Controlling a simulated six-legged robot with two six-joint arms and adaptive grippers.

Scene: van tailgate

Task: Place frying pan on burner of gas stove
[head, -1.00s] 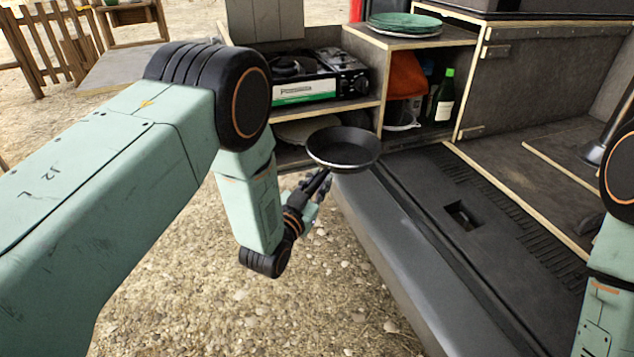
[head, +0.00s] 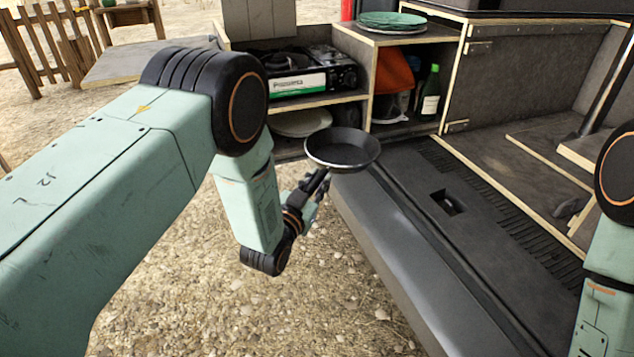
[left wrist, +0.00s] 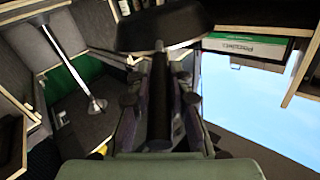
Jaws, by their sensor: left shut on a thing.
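The black frying pan (head: 342,149) is held level in front of the shelf unit, above the tailgate's edge. My left gripper (head: 314,187) is shut on its handle. In the left wrist view the pan (left wrist: 165,28) is at the top, with its handle (left wrist: 160,100) running down between the fingers (left wrist: 160,105). The gas stove (head: 310,77) sits on the upper shelf, behind and left of the pan. My right gripper is out of view; only part of that arm shows at the right.
Green plates (head: 392,21) lie on the cabinet top. A green bottle (head: 430,92) and an orange item (head: 393,74) stand in the compartment right of the stove. A pale round item (head: 302,123) lies on the lower shelf. The dark tailgate floor (head: 440,170) is mostly clear.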

